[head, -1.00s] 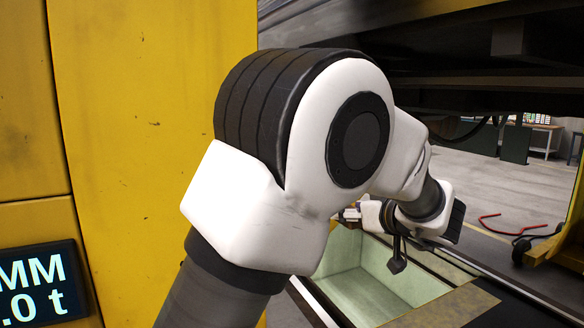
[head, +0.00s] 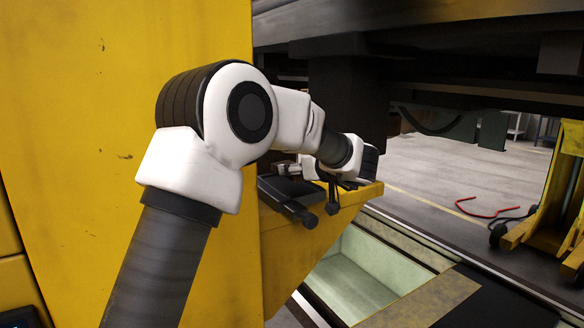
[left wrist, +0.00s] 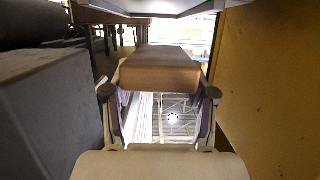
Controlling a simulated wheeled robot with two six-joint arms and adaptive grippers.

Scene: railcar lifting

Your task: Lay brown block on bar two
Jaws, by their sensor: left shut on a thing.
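The brown block (left wrist: 158,68) sits between the two fingers of my left gripper (left wrist: 159,94) in the left wrist view. The gripper is shut on it and the block looks level. In the head view my left arm reaches in from the left, its wrist (head: 350,160) over a yellow bracket (head: 318,235) with dark parts on top. The block cannot be made out in the head view. No bar is labelled, so I cannot tell which part is bar two. My right gripper is in neither view.
A yellow column (head: 90,120) stands close at the left. The dark railcar underside (head: 440,60) hangs overhead. A pale-walled pit (head: 365,275) lies below. In the left wrist view a grey box (left wrist: 55,115) is close at left and a yellow wall (left wrist: 270,80) at right.

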